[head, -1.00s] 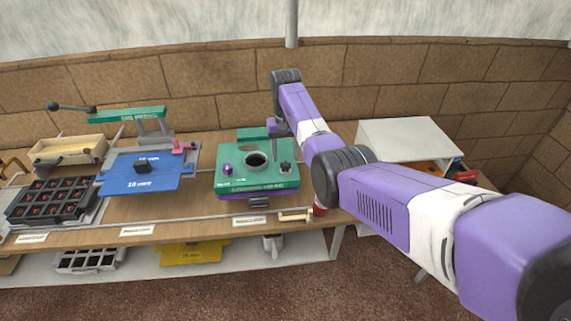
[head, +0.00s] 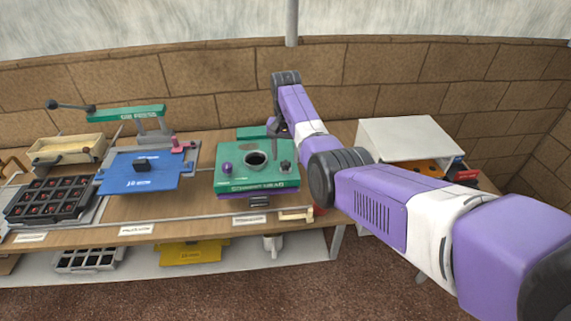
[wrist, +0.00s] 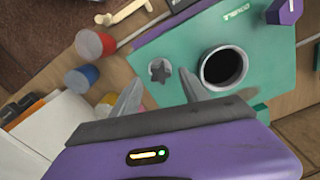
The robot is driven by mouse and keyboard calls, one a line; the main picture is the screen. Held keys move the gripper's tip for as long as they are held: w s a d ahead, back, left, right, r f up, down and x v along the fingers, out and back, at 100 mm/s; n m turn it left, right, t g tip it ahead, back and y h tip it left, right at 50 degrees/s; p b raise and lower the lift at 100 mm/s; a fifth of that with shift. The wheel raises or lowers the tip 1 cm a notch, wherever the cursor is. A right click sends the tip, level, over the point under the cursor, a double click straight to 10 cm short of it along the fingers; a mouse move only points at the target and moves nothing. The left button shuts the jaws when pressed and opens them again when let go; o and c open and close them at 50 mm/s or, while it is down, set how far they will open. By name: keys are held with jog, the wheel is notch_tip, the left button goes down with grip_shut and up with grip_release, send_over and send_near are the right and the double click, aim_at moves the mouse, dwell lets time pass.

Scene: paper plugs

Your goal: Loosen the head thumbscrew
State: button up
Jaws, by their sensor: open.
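The head thumbscrew is a small grey star-shaped knob (wrist: 160,71) on the green stamper head plate (wrist: 165,48). In the head view the knob (head: 286,167) shows as a dark spot at the right of the plate (head: 232,183), beside a round dark hole. In the wrist view my gripper (wrist: 161,88) is open and empty. Its two fingers point towards the plate, with the knob just past their tips and between their lines. I see no contact. In the head view my arm largely hides the gripper.
A purple knob (wrist: 284,12) stands on the plate across the dark hole (wrist: 223,67). A blue-plated press (head: 140,172) and a black compartment tray (head: 47,200) stand left. A white box (head: 408,138) stands right.

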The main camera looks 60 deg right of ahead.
aim_at(286, 165)
jog(key=shift+f+b, duration=0.85)
jog(key=shift+f, duration=0.6)
grip_shut()
grip_release()
jog(key=shift+r, duration=0.1)
